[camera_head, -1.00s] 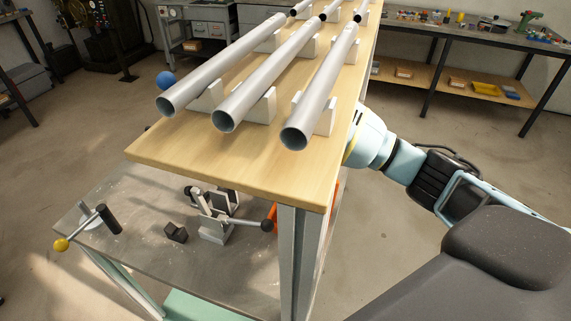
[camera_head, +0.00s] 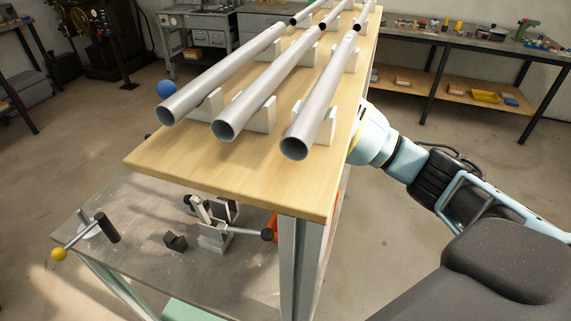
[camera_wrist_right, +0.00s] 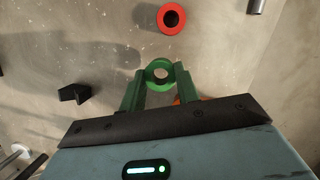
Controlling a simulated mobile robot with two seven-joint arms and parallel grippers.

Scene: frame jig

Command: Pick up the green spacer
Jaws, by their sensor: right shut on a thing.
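The green spacer (camera_wrist_right: 160,66) is a ring with a round hole, between the fingertips of my right gripper (camera_wrist_right: 160,78) in the right wrist view. The gripper is shut on it, with one green finger on each side. I cannot tell whether the spacer touches the grey surface below. In the head view, my right arm reaches behind the wooden tabletop (camera_head: 240,185), which hides the right gripper and the spacer. My left gripper is in neither view.
A red ring (camera_wrist_right: 171,18) lies ahead of the spacer, and a dark block (camera_wrist_right: 75,93) lies to its left. The lower grey shelf (camera_head: 130,230) carries a toggle clamp (camera_head: 213,235) and a yellow-knobbed handle (camera_head: 59,255). Several metal tubes (camera_head: 265,95) lie on the tabletop.

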